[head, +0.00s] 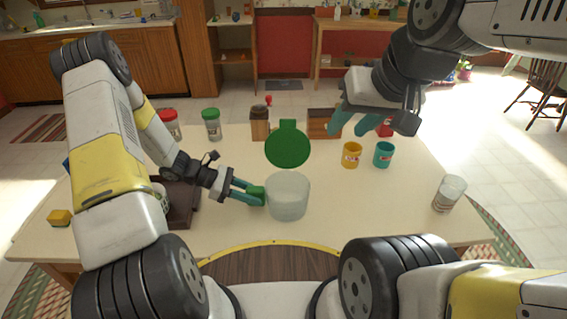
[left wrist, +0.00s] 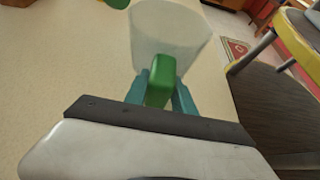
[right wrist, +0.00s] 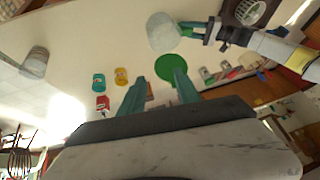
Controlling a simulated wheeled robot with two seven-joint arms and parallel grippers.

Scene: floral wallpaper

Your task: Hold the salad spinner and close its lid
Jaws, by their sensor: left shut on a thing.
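The salad spinner is a clear, whitish bowl (head: 288,198) standing on the table with a green handle (head: 257,194) on its left side. Its round green lid (head: 288,149) stands raised at the bowl's far side, so the bowl is open. My left gripper (head: 248,193) is shut on the green handle; the left wrist view shows the handle (left wrist: 160,85) between the teal fingers and the bowl (left wrist: 170,40) beyond. My right gripper (head: 350,122) is raised above the table's far right part, apart from the lid. In the right wrist view its teal fingers (right wrist: 155,85) are spread with nothing between them.
A clear container (head: 449,193) is at the right. Red-lidded (head: 170,125) and green-lidded jars (head: 211,124) stand back left. A brown box (head: 180,200) lies beside my left arm.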

